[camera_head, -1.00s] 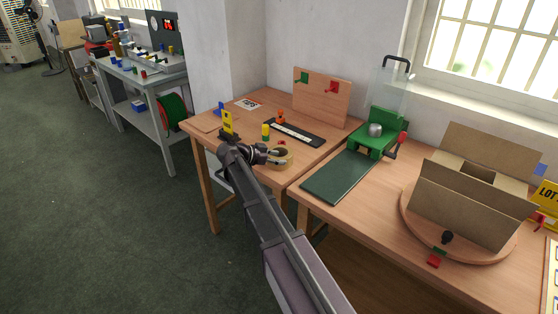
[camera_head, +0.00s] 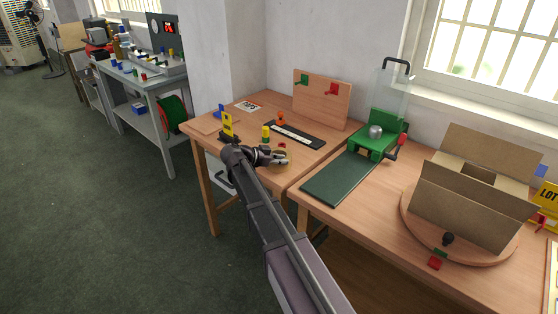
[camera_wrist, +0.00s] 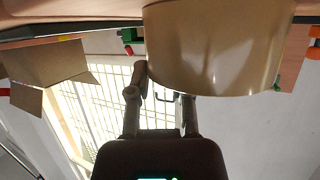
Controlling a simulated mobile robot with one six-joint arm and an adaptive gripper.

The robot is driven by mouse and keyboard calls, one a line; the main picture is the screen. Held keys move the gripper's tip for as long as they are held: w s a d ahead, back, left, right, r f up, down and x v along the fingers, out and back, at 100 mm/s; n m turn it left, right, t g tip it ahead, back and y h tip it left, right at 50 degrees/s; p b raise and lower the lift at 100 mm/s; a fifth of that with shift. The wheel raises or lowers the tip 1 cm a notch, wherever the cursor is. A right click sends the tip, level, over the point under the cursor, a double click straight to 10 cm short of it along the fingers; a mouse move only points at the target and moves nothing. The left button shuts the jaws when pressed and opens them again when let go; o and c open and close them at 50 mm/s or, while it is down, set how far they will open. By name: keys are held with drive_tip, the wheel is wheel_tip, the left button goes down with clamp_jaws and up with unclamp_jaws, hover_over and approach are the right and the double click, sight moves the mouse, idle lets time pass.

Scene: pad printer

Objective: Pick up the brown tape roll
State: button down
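The brown tape roll (camera_wrist: 218,45) looks tan and fills the top middle of the wrist view, very close to the camera. In the head view it is a small tan patch (camera_head: 284,161) on the near part of the left wooden table, partly hidden by my gripper (camera_head: 279,155). In the wrist view, the two fingers of my gripper (camera_wrist: 163,85) stand apart. One finger is beside the roll's left edge; the tip of the other is hidden behind the roll. I cannot tell whether either finger touches it.
A yellow and black bottle (camera_head: 265,133), an orange item (camera_head: 281,118) and a dark strip (camera_head: 296,134) are close by on the table. A yellow block (camera_head: 227,123) stands left of my gripper. A green pad printer (camera_head: 376,142) and a cardboard box (camera_head: 475,205) are to the right.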

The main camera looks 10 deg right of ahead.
drive_tip(key=shift+r, duration=0.1)
idle(0.5)
wheel_tip(320, 180, up, 3)
drive_tip(key=p, duration=0.3)
drive_tip(key=shift+s+r+p, duration=0.15)
drive_tip(key=shift+r+p, duration=0.25)
drive_tip(key=shift+p, duration=0.15)
drive_tip(key=s, duration=1.5)
drive_tip(key=shift+s+d+r+p, duration=0.35)
drive_tip(key=shift+d+r+p, duration=0.05)
drive_tip(key=shift+r+p, duration=0.05)
